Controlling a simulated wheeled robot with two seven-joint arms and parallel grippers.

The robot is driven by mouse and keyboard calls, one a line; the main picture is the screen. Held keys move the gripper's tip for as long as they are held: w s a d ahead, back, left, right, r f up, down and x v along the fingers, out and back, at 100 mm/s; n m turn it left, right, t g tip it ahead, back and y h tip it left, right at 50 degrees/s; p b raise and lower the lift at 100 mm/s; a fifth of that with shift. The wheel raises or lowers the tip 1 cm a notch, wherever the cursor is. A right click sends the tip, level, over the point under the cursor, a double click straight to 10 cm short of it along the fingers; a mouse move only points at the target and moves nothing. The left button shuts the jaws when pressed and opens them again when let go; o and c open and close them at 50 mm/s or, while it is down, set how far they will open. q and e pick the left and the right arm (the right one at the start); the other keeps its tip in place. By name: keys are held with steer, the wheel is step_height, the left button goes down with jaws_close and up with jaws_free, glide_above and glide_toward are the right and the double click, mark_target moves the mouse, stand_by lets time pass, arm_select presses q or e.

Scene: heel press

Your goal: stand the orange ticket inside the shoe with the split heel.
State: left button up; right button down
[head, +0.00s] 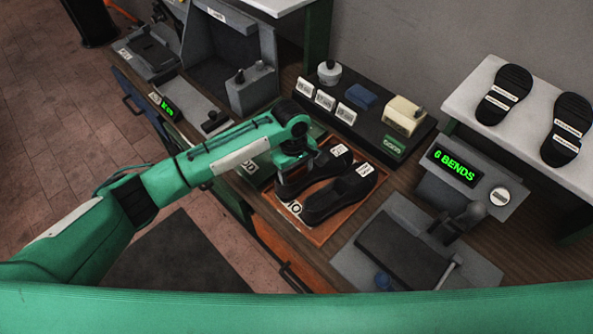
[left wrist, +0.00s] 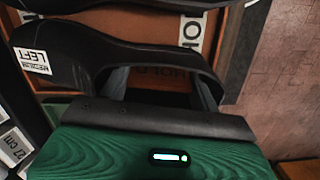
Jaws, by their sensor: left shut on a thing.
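Two black shoes lie side by side in a shallow orange-brown tray (head: 318,238) on the bench, each with a white label. My left gripper (head: 284,178) reaches down at the heel end of the farther shoe (head: 330,163) and is shut on it there. In the left wrist view this shoe (left wrist: 60,40) has a label reading LEFT, and the grey fingers show at its heel opening. The nearer shoe (head: 345,194) lies beside it, not held. No split shows in either heel. I cannot make out an orange ticket. My right gripper is not in view.
A dark stand (head: 385,140) with white cards and a beige box (head: 404,115) is behind the tray. Right of it is a lever device (head: 415,245) under a display (head: 455,165) reading 6 BENDS. Two soles (head: 505,92) lie on a white shelf (head: 465,97).

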arm_select(q)
steer(key=shift+f, duration=0.15)
steer(key=o, duration=0.7)
steer(key=shift+c, duration=0.2)
steer(key=shift+r, duration=0.5)
step_height(320, 180, up, 11)
steer(key=w+b, duration=0.1)
steer(key=b, duration=0.1)
steer(key=shift+a+b, duration=0.3)
steer(key=shift+a, duration=0.1)
